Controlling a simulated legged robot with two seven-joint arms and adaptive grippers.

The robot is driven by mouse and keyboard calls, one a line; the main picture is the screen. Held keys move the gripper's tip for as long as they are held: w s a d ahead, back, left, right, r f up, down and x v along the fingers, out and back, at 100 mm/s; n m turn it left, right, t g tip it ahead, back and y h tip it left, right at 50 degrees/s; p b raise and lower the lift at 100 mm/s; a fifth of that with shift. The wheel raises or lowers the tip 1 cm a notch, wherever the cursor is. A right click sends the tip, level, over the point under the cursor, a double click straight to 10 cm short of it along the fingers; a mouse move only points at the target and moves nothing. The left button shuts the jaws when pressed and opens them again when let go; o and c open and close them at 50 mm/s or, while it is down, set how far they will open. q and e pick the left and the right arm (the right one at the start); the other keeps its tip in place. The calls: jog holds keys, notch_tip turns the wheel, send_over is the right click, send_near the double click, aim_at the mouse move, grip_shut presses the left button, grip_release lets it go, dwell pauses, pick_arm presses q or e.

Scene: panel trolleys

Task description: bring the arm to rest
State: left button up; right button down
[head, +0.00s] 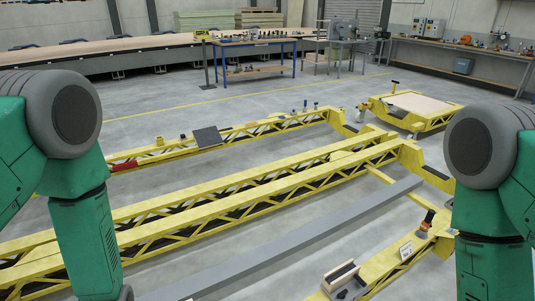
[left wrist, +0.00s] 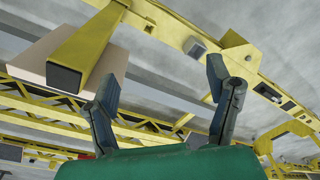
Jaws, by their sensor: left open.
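My left gripper (left wrist: 162,76) shows in the left wrist view with its two dark fingers spread wide. Nothing is between them, and yellow frame parts lie beyond. My green left arm (head: 85,215) hangs down at the left edge of the head view, and its gripper is out of that view. My green right arm (head: 495,240) hangs down at the right edge. Its gripper is hidden below the picture.
Long yellow trolley frames (head: 250,193) and a grey beam (head: 270,250) lie ahead on the floor. A yellow trolley with a pale panel (head: 417,103) stands further back. A workbench (head: 252,43) is behind. In the left wrist view, a yellow square tube (left wrist: 85,45) is near the left finger.

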pick_arm(q)
jog(key=s+m+h, duration=0.1)
jog(key=s+m, duration=1.3)
notch_tip(320, 180, down, 5)
jog(key=w+d+m+b, duration=0.1)
jog(key=w+d+b, duration=0.1)
jog(key=b, duration=0.4)
jog(key=shift+f+t+b, duration=0.2)
jog(key=shift+t+b, duration=0.2)
